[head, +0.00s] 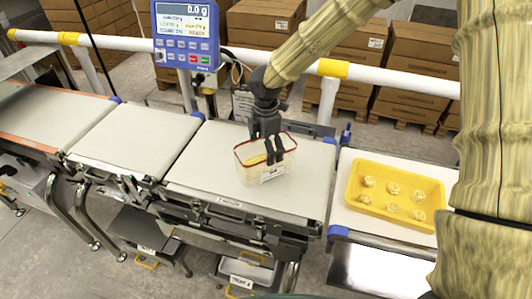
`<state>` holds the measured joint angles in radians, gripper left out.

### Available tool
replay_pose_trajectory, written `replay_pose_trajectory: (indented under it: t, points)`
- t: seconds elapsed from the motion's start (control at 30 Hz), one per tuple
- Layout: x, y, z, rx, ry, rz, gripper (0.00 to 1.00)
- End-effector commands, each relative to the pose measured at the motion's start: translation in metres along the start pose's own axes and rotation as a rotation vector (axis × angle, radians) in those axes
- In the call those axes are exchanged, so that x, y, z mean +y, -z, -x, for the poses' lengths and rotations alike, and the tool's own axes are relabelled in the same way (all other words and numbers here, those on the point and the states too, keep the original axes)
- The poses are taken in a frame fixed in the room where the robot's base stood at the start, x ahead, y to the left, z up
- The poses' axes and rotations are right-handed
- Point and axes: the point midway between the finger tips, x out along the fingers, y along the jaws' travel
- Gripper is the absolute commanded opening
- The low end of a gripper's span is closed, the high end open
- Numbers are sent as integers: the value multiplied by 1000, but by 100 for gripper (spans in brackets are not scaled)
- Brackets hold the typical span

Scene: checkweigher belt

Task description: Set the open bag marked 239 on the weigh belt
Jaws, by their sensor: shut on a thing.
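A clear, open-topped bag (253,173) with a red rim, yellow contents and a white label is on or just above a pale belt (200,172) in the middle of the head view. The label is too small to read. My dark gripper (272,158) comes down from above and is shut on the bag's right side, its fingers hiding part of the rim. The bag looks upright; I cannot tell whether its bottom touches the belt. Another pale belt section (133,138) lies to the left. Small plates on the front edges are unreadable, so I cannot tell which is the weigh belt.
A blue indicator (187,35) on a post reads 0.0 g. A yellow tray (432,215) with several small round items stands on the right-hand section. A white rail (250,58) runs behind the belts, with brown cartons (415,60) beyond. The left belts are clear.

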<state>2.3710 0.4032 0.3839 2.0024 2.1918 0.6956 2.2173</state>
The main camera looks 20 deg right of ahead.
Motion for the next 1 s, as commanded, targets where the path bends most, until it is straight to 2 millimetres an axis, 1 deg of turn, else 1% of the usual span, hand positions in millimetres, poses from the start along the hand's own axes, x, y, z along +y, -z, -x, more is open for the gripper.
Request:
replay_pose_trajectory:
  t: [0.3,0.73,0.77,0.8,1.0]
  points:
    - [0,0,-29,0,1,0,42]
    - [0,0,-35,0,0,0,42]
    - [0,0,-34,0,0,0,92]
    - [0,0,-34,0,0,0,100]
    - [0,0,-34,0,0,0,100]
